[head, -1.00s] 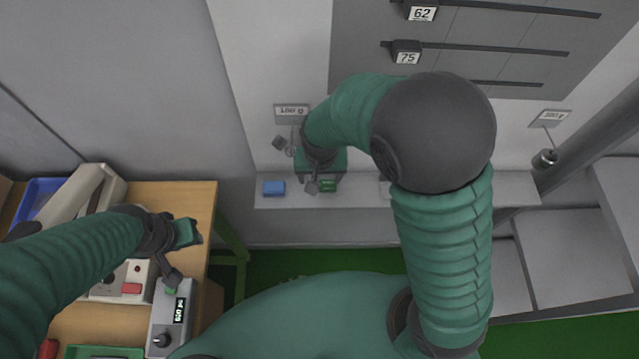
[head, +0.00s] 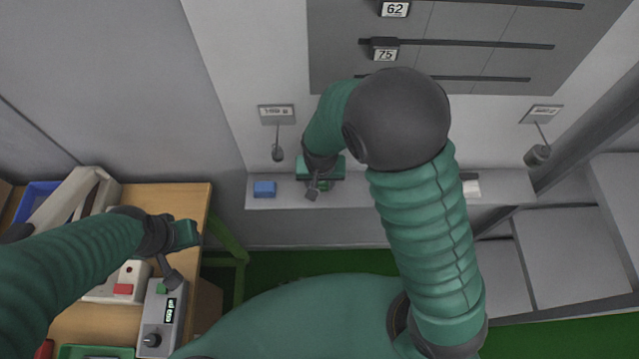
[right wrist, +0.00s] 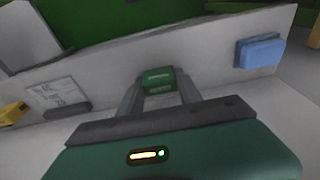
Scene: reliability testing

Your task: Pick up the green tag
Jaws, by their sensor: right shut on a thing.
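The green tag (right wrist: 159,80) is a small green block between the two grey fingertips of my right gripper (right wrist: 160,90) in the right wrist view. The fingers are shut on its sides. In the head view my right gripper (head: 318,190) is over the grey wall shelf (head: 350,196), right of a blue block (head: 265,188); the tag is partly hidden there. I cannot tell whether the tag touches the shelf. My left gripper (head: 174,277) is above a grey device with a display (head: 160,320), at the left workbench; its jaw opening is unclear.
A weight (head: 278,154) hangs from a wall label left of my right gripper; another (head: 537,155) hangs at the right. A numbered rail panel (head: 450,40) is above. In the right wrist view, a yellow block (right wrist: 12,112) and a paper label (right wrist: 62,93) are at left.

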